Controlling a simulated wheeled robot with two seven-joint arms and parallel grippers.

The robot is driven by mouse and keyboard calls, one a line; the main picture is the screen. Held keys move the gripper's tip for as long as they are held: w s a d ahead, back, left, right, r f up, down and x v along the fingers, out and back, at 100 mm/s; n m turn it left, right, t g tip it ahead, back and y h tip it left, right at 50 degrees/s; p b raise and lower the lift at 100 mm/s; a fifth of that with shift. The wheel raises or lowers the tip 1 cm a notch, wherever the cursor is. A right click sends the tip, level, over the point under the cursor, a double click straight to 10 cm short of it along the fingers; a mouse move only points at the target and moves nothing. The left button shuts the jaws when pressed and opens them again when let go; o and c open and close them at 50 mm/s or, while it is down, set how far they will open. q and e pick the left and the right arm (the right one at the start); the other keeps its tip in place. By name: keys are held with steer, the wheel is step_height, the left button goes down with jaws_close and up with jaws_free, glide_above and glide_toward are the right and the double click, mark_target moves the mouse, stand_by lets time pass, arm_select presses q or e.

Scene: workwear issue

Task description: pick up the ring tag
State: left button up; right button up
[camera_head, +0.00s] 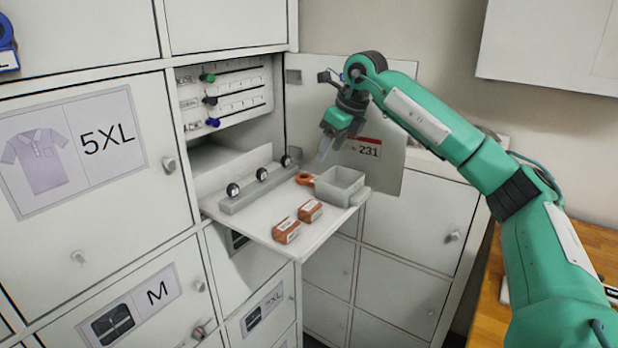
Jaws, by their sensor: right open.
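An orange ring-shaped piece (305,178), which looks like the ring tag, is on the pull-out shelf (262,226) against the left side of a small grey open bin (340,186). Part of it may be hidden by the bin. My right gripper (325,150) is open and empty, pointing down, above and slightly right of the orange ring and apart from it. My left gripper is not in view.
Two orange-brown boxes (287,230) lie near the shelf's front edge. A grey rail with several round black-and-white pieces (233,190) runs along its left side. An open door marked 231 (384,168) stands behind my right gripper. A wooden worktop (491,310) is at right.

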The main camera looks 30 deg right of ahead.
mark_target(309, 180)
steer(key=x, duration=0.3)
steer(key=shift+w+d+f, duration=0.15)
steer(key=shift+w+d, duration=0.1)
steer(key=shift+w, duration=0.05)
steer(key=shift+w+f, duration=0.15)
steer(key=shift+f, duration=0.2)
steer(key=shift+a+f+p, duration=0.3)
steer(key=shift+f+p, duration=0.1)
steer(key=shift+p, duration=0.05)
steer(key=p+x, duration=0.1)
steer(key=x, duration=0.3)
steer(key=shift+w+r, duration=0.1)
steer(key=shift+f, duration=0.3)
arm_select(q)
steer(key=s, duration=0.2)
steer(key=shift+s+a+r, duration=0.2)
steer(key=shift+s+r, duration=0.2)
arm_select(e)
steer(key=shift+a, duration=0.1)
steer(key=c, duration=1.1)
